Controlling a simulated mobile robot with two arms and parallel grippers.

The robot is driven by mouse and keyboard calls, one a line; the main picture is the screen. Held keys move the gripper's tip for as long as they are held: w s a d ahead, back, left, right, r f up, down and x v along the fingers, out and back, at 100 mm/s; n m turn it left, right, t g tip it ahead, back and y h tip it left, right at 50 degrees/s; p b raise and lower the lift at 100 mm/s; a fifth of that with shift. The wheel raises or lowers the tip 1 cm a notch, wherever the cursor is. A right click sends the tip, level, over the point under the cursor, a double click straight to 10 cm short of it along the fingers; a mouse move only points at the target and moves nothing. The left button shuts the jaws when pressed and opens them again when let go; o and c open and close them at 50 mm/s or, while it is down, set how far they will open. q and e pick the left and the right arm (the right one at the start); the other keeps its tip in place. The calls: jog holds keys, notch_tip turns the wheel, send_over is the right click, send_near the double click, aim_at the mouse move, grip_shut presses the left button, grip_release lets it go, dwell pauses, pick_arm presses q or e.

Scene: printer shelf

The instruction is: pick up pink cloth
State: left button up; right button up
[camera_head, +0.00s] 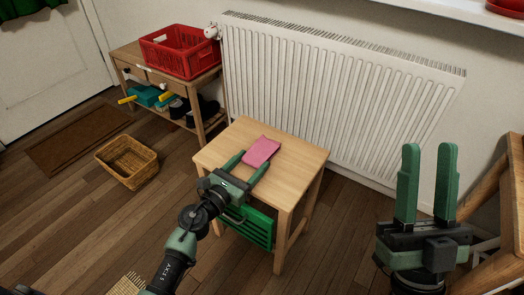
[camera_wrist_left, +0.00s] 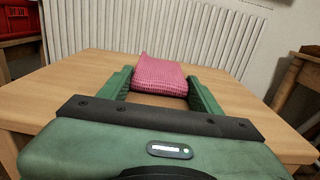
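The pink cloth (camera_head: 261,151) lies folded on the top of a small wooden table (camera_head: 300,156). In the left wrist view the cloth (camera_wrist_left: 160,74) lies straight ahead, at the ends of my gripper's fingers. My left gripper (camera_head: 247,163) is open just above the table top, with its fingertips close to the near end of the cloth. In the left wrist view, one finger of the left gripper (camera_wrist_left: 160,90) is on each side of the cloth's near part. I cannot tell whether they touch it. My right gripper (camera_head: 427,178) is open, empty and pointing up, at the right.
A white radiator (camera_head: 340,90) stands behind the table. A green crate (camera_head: 250,226) is under the table top. A wooden bench (camera_head: 130,55) with a red basket (camera_head: 180,50) is at the back left. A wicker basket (camera_head: 127,162) sits on the floor.

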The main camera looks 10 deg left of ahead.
pick_arm(q)
jog(key=shift+c, duration=1.2)
